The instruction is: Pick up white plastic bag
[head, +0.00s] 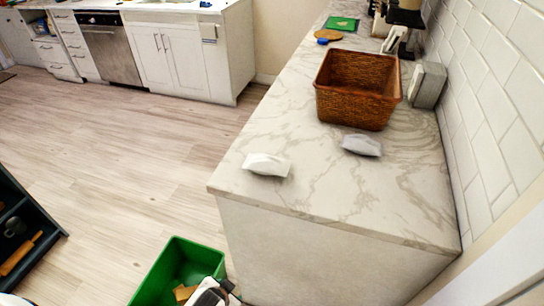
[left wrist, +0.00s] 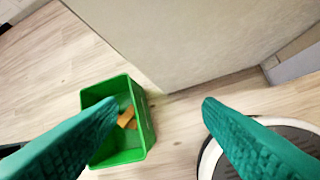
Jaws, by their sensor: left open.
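A small white packet (head: 266,164), which looks like the white plastic bag, lies on the marble counter (head: 410,200) near its left front edge. A similar greyish-white packet (head: 362,145) lies to its right, just in front of the wicker basket. In the left wrist view my left gripper (left wrist: 158,102) has its two teal fingers spread wide with nothing between them. It points down toward the floor and the foot of the counter, and neither packet shows in that view. My right gripper is not visible.
A green bin (left wrist: 122,156) with brown pieces inside stands on the floor by the counter's end panel. The brown wicker basket (head: 357,88) and a grey box (head: 428,84) stand on the counter by the tiled wall. A dark shelf (head: 30,215) is at left. The counter front is mostly clear.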

